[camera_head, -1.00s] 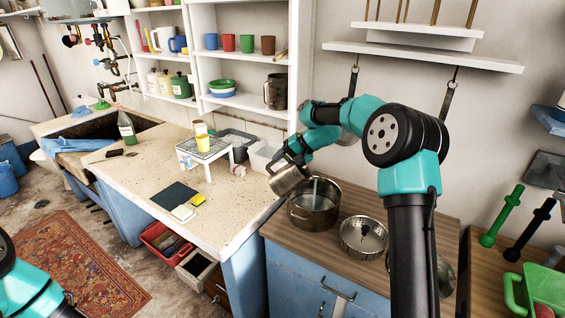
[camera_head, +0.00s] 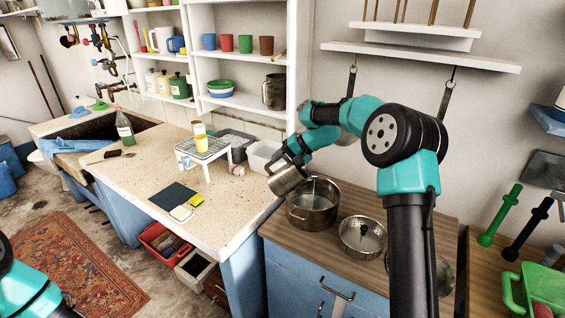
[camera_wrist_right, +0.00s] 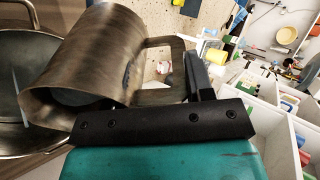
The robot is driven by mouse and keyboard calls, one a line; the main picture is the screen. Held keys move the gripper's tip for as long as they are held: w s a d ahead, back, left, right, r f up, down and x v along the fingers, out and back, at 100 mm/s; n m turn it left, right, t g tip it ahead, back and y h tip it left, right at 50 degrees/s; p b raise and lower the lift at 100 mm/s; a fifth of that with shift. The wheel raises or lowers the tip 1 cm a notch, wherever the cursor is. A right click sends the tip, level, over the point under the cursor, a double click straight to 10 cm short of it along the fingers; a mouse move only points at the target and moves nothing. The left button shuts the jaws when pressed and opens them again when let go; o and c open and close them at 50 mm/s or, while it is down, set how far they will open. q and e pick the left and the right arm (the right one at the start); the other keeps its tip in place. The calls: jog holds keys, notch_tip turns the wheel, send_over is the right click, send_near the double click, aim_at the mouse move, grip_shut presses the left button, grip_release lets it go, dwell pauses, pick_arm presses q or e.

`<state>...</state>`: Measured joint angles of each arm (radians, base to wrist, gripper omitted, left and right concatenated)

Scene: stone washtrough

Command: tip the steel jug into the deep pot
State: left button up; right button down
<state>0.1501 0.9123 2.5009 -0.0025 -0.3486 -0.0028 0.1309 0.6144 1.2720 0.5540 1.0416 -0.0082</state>
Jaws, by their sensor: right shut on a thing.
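The steel jug (camera_head: 285,178) is tilted toward the deep pot (camera_head: 313,210), with its mouth above the pot's left rim. My right gripper (camera_head: 300,154) is shut on the jug's handle; in the right wrist view the jug (camera_wrist_right: 100,60) fills the upper left and its handle runs to the fingers. The pot's rim (camera_wrist_right: 22,150) shows at the left of the right wrist view. My left gripper is out of view; only part of my left arm shows at the lower left.
A steel colander (camera_head: 362,238) stands right of the pot on the wooden counter (camera_head: 420,215). Left of the pot is the stone worktop (camera_head: 225,215) with a small white rack (camera_head: 204,148) and a white bin (camera_head: 262,157). A white shelf unit (camera_head: 240,100) rises behind.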

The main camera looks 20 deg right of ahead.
jog(key=shift+s+d+y, duration=0.25)
jog(key=shift+d+y, duration=0.2)
jog(key=shift+y, duration=0.05)
dwell(1.2)
jog(key=shift+r, duration=0.1)
jog(key=shift+w+a+h, duration=0.25)
jog(key=shift+a+h, duration=0.2)
jog(key=shift+h, duration=0.05)
jog(key=shift+a, duration=0.1)
dwell(0.5)
jog(key=shift+w+a+h, duration=0.15)
jog(key=shift+a+h, duration=0.15)
jog(key=shift+h, duration=0.1)
jog(key=shift+a+g, duration=0.1)
jog(key=shift+g, duration=0.2)
jog(key=shift+h, duration=0.3)
jog(key=shift+w+a+f+h, duration=0.25)
jog(key=shift+a+h, duration=0.1)
jog(key=shift+h, duration=0.05)
jog(key=shift+a, duration=0.15)
